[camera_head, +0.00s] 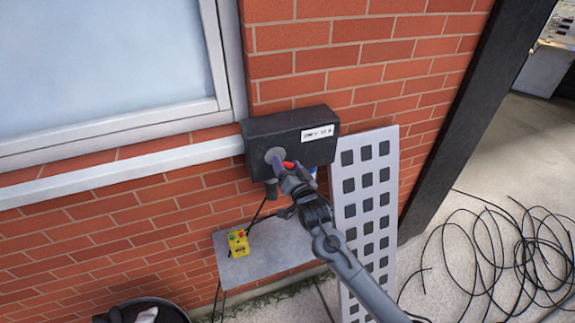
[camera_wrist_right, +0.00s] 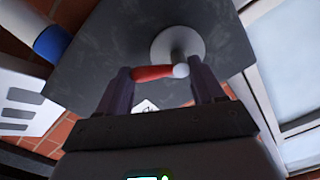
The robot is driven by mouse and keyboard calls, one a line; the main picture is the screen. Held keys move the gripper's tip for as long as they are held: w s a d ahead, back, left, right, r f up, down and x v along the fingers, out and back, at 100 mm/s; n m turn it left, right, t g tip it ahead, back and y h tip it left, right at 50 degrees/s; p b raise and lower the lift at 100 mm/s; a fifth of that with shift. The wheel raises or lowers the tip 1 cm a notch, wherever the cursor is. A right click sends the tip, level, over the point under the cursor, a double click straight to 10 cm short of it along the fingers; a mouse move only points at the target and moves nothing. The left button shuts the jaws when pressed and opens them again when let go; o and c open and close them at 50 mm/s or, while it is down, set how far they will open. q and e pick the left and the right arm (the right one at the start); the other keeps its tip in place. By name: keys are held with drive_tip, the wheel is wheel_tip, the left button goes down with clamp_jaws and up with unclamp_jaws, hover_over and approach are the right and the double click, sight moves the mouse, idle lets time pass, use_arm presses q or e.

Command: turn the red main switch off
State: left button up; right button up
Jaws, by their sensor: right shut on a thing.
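The red main switch (camera_head: 288,165) is a small red handle on a round grey disc (camera_head: 275,155) on the front of a black box (camera_head: 262,130) fixed to the brick wall. In the right wrist view the red switch handle (camera_wrist_right: 152,73) lies crosswise between the fingers, with a pale round hub at its right end. My right gripper (camera_head: 280,168) is at the handle and shut on it; its fingers (camera_wrist_right: 160,82) stand on both sides of it in the wrist view. The fingers partly hide the handle in the head view. My left gripper is not in view.
A yellow control box (camera_head: 238,243) with red and green buttons sits on a grey shelf (camera_head: 275,260) below. A perforated pale panel (camera_head: 370,175) leans at the right. Black cables (camera_head: 500,250) lie on the floor. A window (camera_head: 100,70) is at upper left.

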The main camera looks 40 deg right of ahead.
drive_tip(key=shift+w+a+f+m+b, duration=0.15)
drive_tip(key=shift+f+m, duration=0.3)
drive_tip(key=shift+m, duration=1.55)
drive_tip(key=shift+a+f+m+b, duration=0.1)
drive_tip(key=shift+a+f+m, duration=0.3)
drive_tip(key=shift+m, duration=1.6)
drive_tip(key=shift+w+a+f+m+b, duration=0.15)
drive_tip(key=shift+f+m, duration=0.4)
drive_tip(key=shift+m, duration=1.45)
drive_tip(key=o, duration=0.8)
drive_tip(key=shift+o, duration=0.2)
drive_tip(key=shift+r, duration=0.15)
drive_tip(key=shift+a+r, duration=0.1)
drive_tip(key=shift+r, duration=0.1)
